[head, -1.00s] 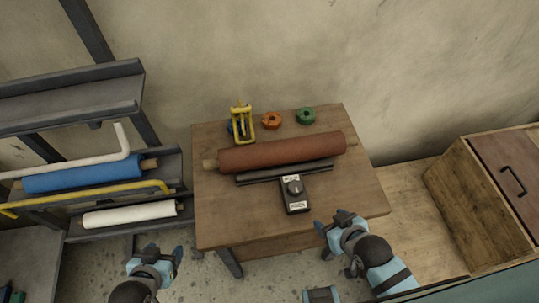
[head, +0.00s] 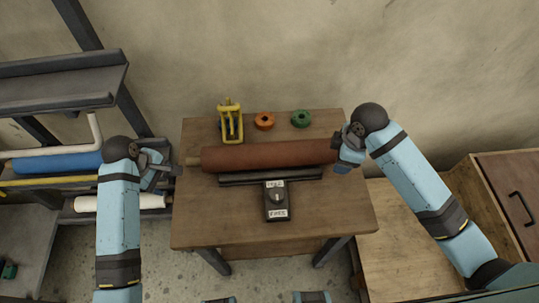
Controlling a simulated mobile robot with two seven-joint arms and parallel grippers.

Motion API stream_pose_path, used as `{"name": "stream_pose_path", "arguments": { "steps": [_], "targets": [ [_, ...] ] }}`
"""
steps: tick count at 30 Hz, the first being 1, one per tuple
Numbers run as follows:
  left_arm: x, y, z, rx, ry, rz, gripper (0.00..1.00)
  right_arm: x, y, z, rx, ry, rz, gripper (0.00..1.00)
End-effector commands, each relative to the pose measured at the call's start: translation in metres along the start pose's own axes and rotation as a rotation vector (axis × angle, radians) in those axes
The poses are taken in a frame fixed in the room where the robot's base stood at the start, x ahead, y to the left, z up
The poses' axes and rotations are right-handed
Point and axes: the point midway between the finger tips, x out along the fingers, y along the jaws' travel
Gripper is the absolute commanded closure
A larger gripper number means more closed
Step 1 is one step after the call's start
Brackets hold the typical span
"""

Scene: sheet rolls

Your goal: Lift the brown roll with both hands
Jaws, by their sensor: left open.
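The brown roll (head: 265,156) lies crosswise on the wooden table (head: 230,220) in the head view, with a pale core end (head: 193,161) sticking out at its left. My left gripper (head: 168,170) is open just left of that core end, at the table's left edge, with a small gap between them. My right gripper (head: 343,153) is at the roll's right end and covers it. I cannot tell whether its jaws are open or around the core.
A dark bar (head: 270,177) and a black box with a knob (head: 276,201) sit in front of the roll. A yellow-framed tool (head: 231,122), an orange ring (head: 264,121) and a green ring (head: 300,118) stand behind it. A rack with a blue roll (head: 60,163) and a white roll (head: 125,202) is at left.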

Motion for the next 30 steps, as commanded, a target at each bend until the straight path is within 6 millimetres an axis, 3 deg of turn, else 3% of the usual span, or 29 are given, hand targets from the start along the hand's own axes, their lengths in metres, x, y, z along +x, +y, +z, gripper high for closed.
{"name": "stream_pose_path", "arguments": {
  "steps": [1, 3, 10, 23, 30],
  "targets": [
    [0.000, 0.020, -0.005, -0.088, -0.032, 0.001, 0.37, -0.005, 0.023, 0.002, -0.061, -0.027, -0.006, 0.37],
    [0.001, 0.039, -0.008, -0.200, -0.073, -0.007, 0.37, -0.010, 0.044, 0.005, -0.134, -0.052, -0.024, 0.37],
    [-0.001, 0.081, -0.013, -0.432, -0.160, -0.036, 0.37, -0.027, 0.089, 0.015, -0.271, -0.103, -0.066, 0.37],
    [-0.001, 0.088, -0.013, -0.480, -0.177, -0.045, 0.37, -0.030, 0.097, 0.017, -0.298, -0.110, -0.077, 0.37],
    [0.009, 0.088, -0.011, -0.479, -0.177, -0.047, 0.37, -0.011, 0.096, 0.019, -0.296, -0.110, -0.079, 0.37]
  ]
}}
